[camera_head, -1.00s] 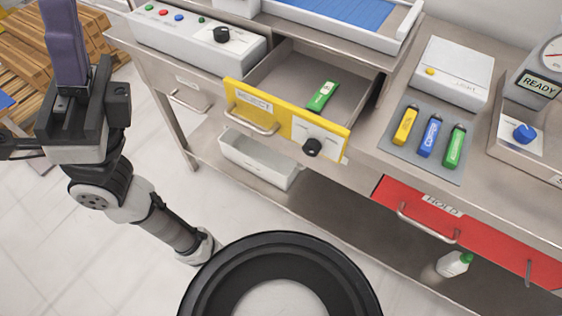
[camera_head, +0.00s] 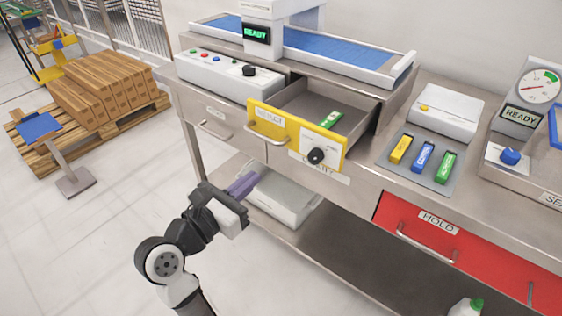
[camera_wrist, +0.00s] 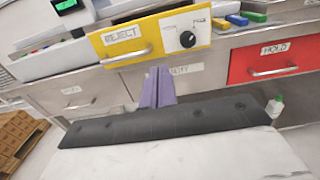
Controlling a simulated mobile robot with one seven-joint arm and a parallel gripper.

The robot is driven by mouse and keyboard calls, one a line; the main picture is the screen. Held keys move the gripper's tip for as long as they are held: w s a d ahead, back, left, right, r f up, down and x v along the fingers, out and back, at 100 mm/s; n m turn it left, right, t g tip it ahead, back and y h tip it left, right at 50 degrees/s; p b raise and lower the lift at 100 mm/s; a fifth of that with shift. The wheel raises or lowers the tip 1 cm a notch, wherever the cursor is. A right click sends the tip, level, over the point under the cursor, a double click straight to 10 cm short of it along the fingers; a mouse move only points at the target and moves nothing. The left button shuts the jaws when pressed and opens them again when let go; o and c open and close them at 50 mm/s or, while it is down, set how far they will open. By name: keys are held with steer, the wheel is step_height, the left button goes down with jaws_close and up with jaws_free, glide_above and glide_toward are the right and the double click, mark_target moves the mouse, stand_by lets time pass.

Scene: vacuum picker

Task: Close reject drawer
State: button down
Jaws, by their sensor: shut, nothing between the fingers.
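The yellow-fronted reject drawer (camera_head: 295,137) stands pulled out of the steel bench, with a bar handle at its left and a black knob (camera_head: 316,156) at its right. A green item (camera_head: 331,120) lies inside it. In the wrist view the drawer front (camera_wrist: 150,38) faces me, labelled REJECT, above my fingers. My gripper (camera_head: 246,183) is shut and empty, its purple fingers pointing toward the bench, below and left of the drawer front. The fingers also show in the wrist view (camera_wrist: 158,86), apart from the drawer.
A red HOLD drawer (camera_head: 460,250) sits shut to the right. A white bin (camera_head: 283,195) stands on the lower shelf behind my fingers. Yellow, blue and green items lie on a grey mat (camera_head: 399,175).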

steer(key=p, duration=0.4)
glide_toward(319, 124)
steer(key=s+a, duration=0.1)
steer(key=s+a+r, duration=0.1)
steer(key=s, duration=0.1)
steer(key=shift+s+a+r, duration=0.1)
steer(key=shift+s+r, duration=0.05)
steer(key=shift+w+d, duration=0.3)
steer(key=shift+w, duration=0.15)
steer(key=p+x, duration=0.3)
steer(key=x, duration=1)
steer(key=shift+w+d, duration=0.1)
steer(key=shift+w, duration=0.1)
steer(key=shift+s, duration=0.15)
